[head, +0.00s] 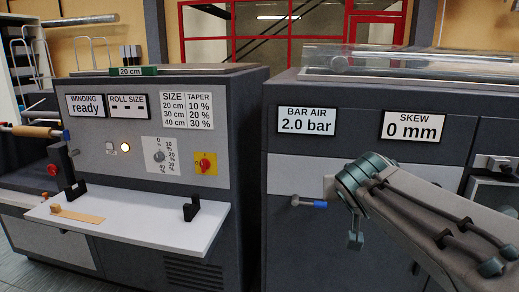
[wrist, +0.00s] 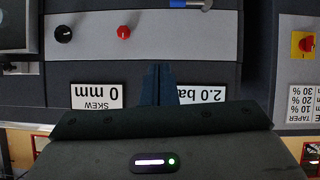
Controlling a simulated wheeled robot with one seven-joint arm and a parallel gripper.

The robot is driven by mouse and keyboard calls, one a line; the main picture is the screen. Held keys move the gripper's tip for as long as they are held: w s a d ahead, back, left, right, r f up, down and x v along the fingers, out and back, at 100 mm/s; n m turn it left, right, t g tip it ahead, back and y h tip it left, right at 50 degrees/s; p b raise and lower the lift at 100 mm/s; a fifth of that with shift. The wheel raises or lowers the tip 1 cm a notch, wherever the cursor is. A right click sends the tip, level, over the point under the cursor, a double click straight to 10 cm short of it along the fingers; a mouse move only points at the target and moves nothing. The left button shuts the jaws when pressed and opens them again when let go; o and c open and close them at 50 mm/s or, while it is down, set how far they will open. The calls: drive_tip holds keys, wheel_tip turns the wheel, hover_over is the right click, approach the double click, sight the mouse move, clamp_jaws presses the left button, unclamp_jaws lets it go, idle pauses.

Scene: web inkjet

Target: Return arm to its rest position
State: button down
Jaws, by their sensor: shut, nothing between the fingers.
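My arm (head: 430,205) reaches in from the lower right in the head view, in front of the right-hand machine cabinet. Its teal wrist end (head: 365,178) is below the BAR AIR display. In the wrist view, my gripper (wrist: 157,72) shows as two dark fingers pressed together with nothing between them. The fingers overlap the cabinet face between the SKEW display (wrist: 97,95) and the BAR AIR display (wrist: 205,94), both upside down there. I cannot tell whether they touch the panel.
The BAR AIR display (head: 307,120) reads 2.0 bar and the SKEW display (head: 413,126) 0 mm. A blue-tipped lever (head: 313,204) sticks out left of my wrist. A white shelf (head: 140,222) juts from the left machine, below a yellow-backed red switch (head: 205,163).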

drive_tip(key=s+a+n+g+y+p, duration=0.1)
drive_tip(key=s+g+p, duration=0.7)
drive_tip(key=s+p, duration=1)
drive_tip(key=shift+a+n+g+y+p, duration=0.3)
drive_tip(key=shift+a+y+p, duration=0.25)
drive_tip(key=shift+a+y, duration=0.6)
drive_tip(key=shift+a+h, duration=0.2)
drive_tip(key=shift+h, duration=0.05)
